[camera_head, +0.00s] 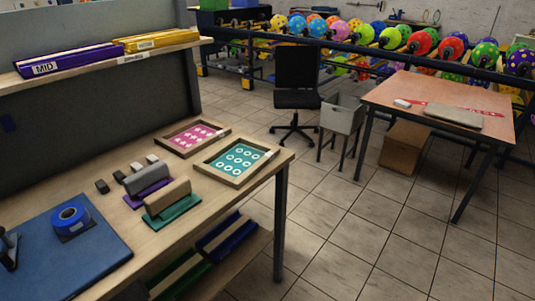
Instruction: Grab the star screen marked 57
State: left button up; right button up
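A wood-framed screen with a pink field and white star-like shapes (190,137) lies flat on the workbench (135,232), towards its far right end. A small white tag sits on its right side; I cannot read a number on it. A second wood-framed screen, teal with white rings (236,160), lies beside it, nearer the bench's right edge. It also has a white tag too small to read. Neither of my grippers is in view.
Grey-and-purple and tan-and-green squeegee-like blocks (168,200) stand left of the screens, with small dark blocks nearby. A blue mat (95,268) holds a blue tape roll (70,217). A shelf (120,58) overhangs the bench. A chair (297,92) and orange-topped table (440,90) stand beyond open floor.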

aim_at(185, 140)
jog(key=i+l+z, duration=0.7)
jog(key=i, duration=0.2)
jog(key=i+l+z, duration=0.2)
jog(key=i+z, duration=0.55)
jog(key=i, duration=0.25)
jog(key=i+u, duration=0.3)
jog(key=i, duration=0.2)
jog(key=i+l+u, duration=0.1)
jog(key=i+u, duration=0.2)
jog(key=i, duration=0.2)
jog(key=i+l+u, duration=0.2)
jog(key=i+u, duration=0.15)
jog(key=i, duration=0.15)
